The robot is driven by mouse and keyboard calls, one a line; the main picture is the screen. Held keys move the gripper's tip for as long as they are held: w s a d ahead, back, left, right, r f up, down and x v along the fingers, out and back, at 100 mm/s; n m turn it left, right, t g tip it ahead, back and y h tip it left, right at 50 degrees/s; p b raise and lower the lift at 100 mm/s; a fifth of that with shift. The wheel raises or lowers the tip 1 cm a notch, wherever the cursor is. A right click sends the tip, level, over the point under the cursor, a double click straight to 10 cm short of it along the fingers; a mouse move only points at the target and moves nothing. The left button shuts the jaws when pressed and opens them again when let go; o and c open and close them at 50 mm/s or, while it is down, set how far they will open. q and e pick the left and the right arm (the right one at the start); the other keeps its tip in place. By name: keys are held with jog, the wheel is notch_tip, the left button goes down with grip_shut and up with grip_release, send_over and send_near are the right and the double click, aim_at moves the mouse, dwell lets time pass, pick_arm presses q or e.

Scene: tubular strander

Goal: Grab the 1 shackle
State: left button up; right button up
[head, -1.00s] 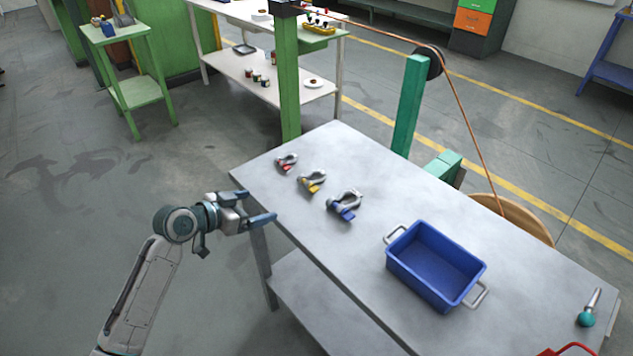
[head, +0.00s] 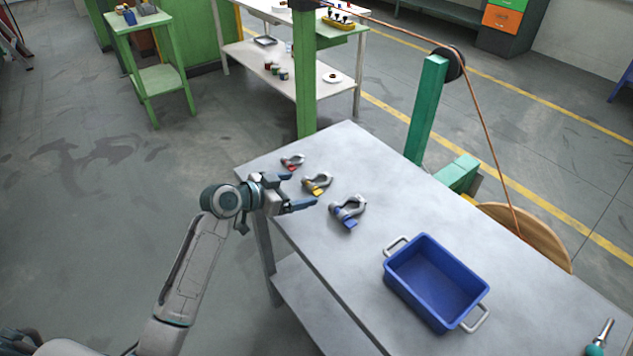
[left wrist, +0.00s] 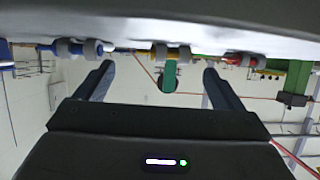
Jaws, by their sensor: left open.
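Three grey shackles lie in a row near the table's left end. The one with red (head: 292,162) is farthest, the one with yellow (head: 317,183) is in the middle, and the one with blue (head: 348,211) is nearest. My left gripper (head: 303,190) is open and empty at the table's left edge, its fingertips towards the yellow shackle. In the left wrist view, which looks upside down, the yellow shackle (left wrist: 172,54) shows between the open fingers (left wrist: 158,80). The blue shackle (left wrist: 78,48) is to the left and the red one (left wrist: 243,60) to the right. My right gripper is not visible.
A blue bin (head: 436,284) with grey handles stands on the grey table (head: 345,265), right of the shackles. A green post (head: 425,110) and a wooden reel (head: 530,233) are behind the table. A teal-ended tool (head: 597,345) lies at the lower right.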

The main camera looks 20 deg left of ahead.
aim_at(311, 184)
pick_arm(q)
jog(key=shift+w+d, duration=0.2)
jog(key=shift+w, duration=0.05)
jog(key=p+x, duration=0.1)
jog(key=x, duration=0.1)
jog(key=p+x, duration=0.1)
jog(key=x, duration=0.1)
jog(key=shift+w+r, duration=0.2)
jog(key=shift+w, duration=0.1)
jog(key=shift+w+d+f, duration=0.1)
jog(key=shift+w+f, duration=0.1)
jog(key=shift+c, duration=0.8)
jog(key=c, duration=1.1)
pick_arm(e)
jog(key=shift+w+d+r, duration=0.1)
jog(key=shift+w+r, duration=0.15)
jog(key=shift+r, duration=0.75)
